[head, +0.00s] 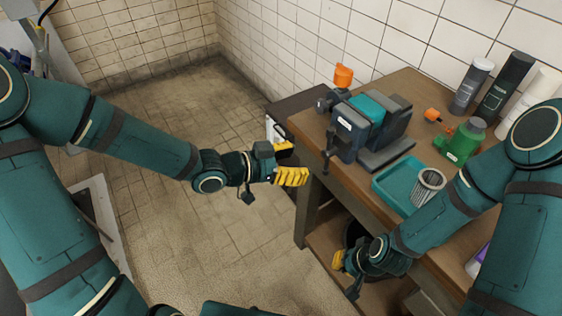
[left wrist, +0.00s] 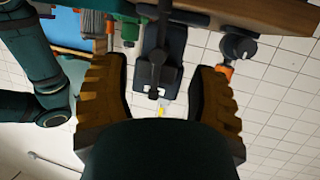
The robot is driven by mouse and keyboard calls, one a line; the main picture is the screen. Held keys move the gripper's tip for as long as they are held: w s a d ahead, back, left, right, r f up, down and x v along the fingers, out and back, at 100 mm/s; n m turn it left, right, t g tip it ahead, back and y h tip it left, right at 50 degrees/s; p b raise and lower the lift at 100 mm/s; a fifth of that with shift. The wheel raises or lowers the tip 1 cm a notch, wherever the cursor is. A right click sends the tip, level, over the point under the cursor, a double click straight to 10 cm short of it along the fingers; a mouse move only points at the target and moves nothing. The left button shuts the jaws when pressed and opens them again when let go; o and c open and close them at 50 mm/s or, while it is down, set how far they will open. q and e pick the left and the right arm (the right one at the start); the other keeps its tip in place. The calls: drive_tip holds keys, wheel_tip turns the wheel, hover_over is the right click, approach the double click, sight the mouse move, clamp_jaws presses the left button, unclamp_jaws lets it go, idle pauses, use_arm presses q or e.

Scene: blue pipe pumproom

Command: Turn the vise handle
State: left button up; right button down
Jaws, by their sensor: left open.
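The vise (head: 362,125), dark blue-grey with a teal block in its jaws, stands at the left end of the wooden bench. Its dark handle (head: 327,151) hangs as a near-upright bar at the vise's front left. My left gripper (head: 292,176), with yellow fingers, is to the left of and slightly below the handle, apart from it. In the left wrist view my left gripper (left wrist: 160,105) is open and empty, with the handle (left wrist: 157,62) showing beyond and between the fingers. My right gripper (head: 340,264) is low by the bench's front; its jaw opening is unclear.
A teal tray (head: 390,186) with a metal filter (head: 429,186) lies on the bench (head: 300,128) right of the vise. An orange-capped item (head: 343,76) is behind the vise.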

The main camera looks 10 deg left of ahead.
use_arm(q)
drive_tip(key=shift+v, duration=1.95)
